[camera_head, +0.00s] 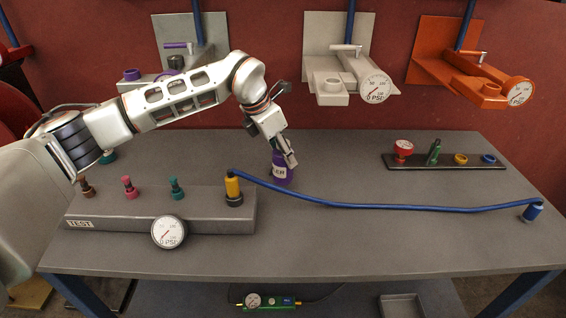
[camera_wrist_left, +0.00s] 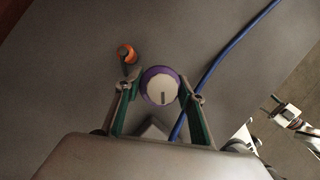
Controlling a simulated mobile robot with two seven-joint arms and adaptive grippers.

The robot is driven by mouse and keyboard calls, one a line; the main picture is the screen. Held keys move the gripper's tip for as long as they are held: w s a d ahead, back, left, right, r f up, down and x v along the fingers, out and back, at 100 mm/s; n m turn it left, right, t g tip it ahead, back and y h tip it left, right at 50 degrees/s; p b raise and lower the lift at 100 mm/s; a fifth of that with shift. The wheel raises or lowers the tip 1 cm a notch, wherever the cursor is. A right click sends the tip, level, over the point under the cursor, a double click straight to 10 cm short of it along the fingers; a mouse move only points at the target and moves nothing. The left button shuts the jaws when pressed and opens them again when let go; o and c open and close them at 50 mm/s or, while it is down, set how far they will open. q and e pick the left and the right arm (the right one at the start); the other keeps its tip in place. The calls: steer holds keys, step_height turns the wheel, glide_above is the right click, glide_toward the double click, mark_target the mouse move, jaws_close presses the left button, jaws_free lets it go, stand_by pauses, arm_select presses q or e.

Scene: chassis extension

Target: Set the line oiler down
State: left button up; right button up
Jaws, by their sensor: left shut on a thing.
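The line oiler, a purple cylinder (camera_head: 282,174) with a pale label ending in "ER", is upright at the grey workbench's middle, behind the blue hose. In the left wrist view its round white top with a purple rim (camera_wrist_left: 160,86) sits between the fingers. My left gripper (camera_head: 287,158) is shut on it from above. The fingers cover its upper part in the head view. I cannot tell whether its base touches the bench. My right gripper is out of the head view; a white arm end at the right of the left wrist view (camera_wrist_left: 288,117) looks like it.
The grey TEST block (camera_head: 120,210) with several coloured fittings and a gauge (camera_head: 169,233) stands front left. The blue hose (camera_head: 390,207) crosses the bench. A dark strip (camera_head: 445,164) with several parts lies back right. In the left wrist view an orange-topped piece (camera_wrist_left: 126,52) stands near the oiler.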

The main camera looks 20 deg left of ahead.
mark_target(283, 164)
arm_select(q)
steer(key=shift+f, duration=1.6)
steer(key=shift+f, duration=0.2)
steer(key=o, duration=1.2)
